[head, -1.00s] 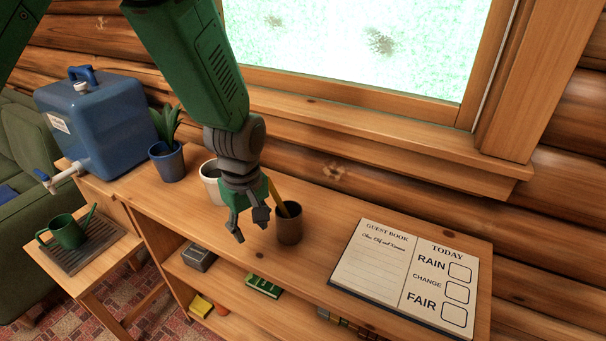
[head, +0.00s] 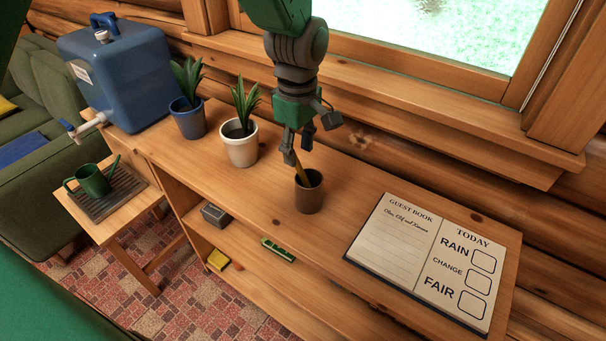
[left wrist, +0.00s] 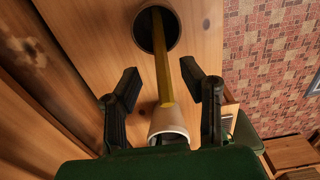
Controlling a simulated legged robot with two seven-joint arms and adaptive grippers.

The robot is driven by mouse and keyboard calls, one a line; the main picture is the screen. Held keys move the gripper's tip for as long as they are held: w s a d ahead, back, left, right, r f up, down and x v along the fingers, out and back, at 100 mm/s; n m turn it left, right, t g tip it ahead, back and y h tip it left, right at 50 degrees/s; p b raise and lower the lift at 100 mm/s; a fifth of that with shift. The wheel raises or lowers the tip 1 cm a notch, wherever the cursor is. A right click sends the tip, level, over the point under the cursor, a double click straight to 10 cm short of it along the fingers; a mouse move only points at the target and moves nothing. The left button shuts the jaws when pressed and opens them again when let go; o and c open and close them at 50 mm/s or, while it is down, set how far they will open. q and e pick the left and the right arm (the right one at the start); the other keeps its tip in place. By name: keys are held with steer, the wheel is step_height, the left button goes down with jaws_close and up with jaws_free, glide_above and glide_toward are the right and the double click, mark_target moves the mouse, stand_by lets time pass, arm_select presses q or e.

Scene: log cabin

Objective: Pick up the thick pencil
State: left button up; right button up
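The thick yellow pencil (head: 301,170) leans in a brown cup (head: 309,196) on the wooden shelf top. My left gripper (head: 307,146) is just above the cup, pointing down over the pencil's upper part, which it partly hides. In the left wrist view the fingers (left wrist: 163,88) are spread apart. The pencil (left wrist: 163,60) runs between them from the dark mouth of the cup (left wrist: 145,35), with a visible gap to each finger. My right gripper is not in view.
A white pot (head: 240,150) with a plant stands left of the cup, and a blue pot (head: 188,122) beyond it. A blue water container (head: 120,75) is farther left. The guest book (head: 425,260) lies to the right. The window sill (head: 400,110) is behind.

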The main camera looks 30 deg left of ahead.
mark_target(299, 164)
arm_select(q)
step_height(299, 164, down, 5)
steer(key=shift+r, duration=0.1)
steer(key=shift+s, duration=0.1)
jaws_close()
step_height(299, 164, up, 10)
steer(key=shift+r+p, duration=0.1)
steer(key=shift+p, duration=0.25)
